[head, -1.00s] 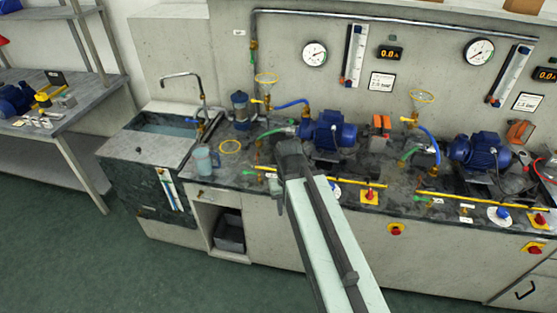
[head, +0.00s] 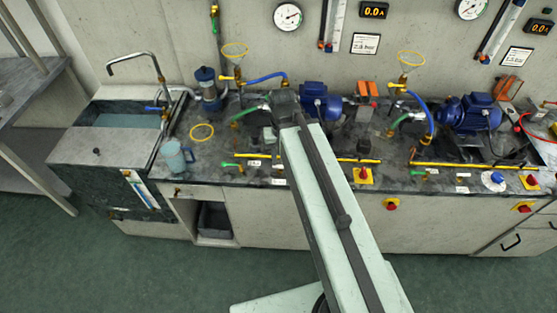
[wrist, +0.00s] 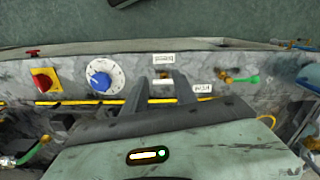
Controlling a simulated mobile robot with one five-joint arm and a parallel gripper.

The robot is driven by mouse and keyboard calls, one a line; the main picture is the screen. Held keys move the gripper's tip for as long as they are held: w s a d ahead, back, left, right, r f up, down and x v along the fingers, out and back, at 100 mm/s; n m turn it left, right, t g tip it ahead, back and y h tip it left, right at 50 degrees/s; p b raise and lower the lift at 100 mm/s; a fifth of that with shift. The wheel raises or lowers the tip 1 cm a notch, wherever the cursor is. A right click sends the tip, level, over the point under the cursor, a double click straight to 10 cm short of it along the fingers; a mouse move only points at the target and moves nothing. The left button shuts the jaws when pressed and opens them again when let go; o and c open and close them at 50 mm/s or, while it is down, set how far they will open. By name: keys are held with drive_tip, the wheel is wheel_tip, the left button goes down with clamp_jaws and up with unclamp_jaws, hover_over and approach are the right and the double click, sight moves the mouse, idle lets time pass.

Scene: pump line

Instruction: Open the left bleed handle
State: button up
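A small green handle on a brass valve (head: 232,166) sits at the bench's front edge, left of my arm in the head view. It also shows in the wrist view as the green handle (wrist: 247,79), pointing right from its brass body. A similar green handle (head: 420,173) is by the right pump. In the wrist view my gripper (wrist: 163,84) has two dark fingers apart, with a gap between them. A small brass piece (wrist: 163,74) shows in that gap, farther off; contact cannot be told. The green handle is to the right of the fingers, apart from them. The head view mostly hides the fingertips.
A yellow pipe (head: 470,164) runs along the bench front. The blue knob (wrist: 100,79) and red switch (wrist: 44,81) lie left of my fingers in the wrist view. Behind stand the left pump (head: 318,102) and right pump (head: 470,113). A jug (head: 174,158) is by the sink.

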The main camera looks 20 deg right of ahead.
sight(280, 167)
drive_tip(key=w+d+m+g, duration=0.15)
drive_tip(key=w+m, duration=0.45)
drive_tip(key=m, duration=1.4)
drive_tip(key=shift+y, duration=0.3)
drive_tip(key=f+b, duration=0.2)
drive_tip(key=s+f+b, duration=0.1)
drive_tip(key=f+b, duration=0.4)
drive_tip(key=b, duration=0.1)
drive_tip(key=shift+s+a+f, duration=0.25)
drive_tip(key=shift+s+a, duration=0.05)
drive_tip(key=shift+r, duration=0.1)
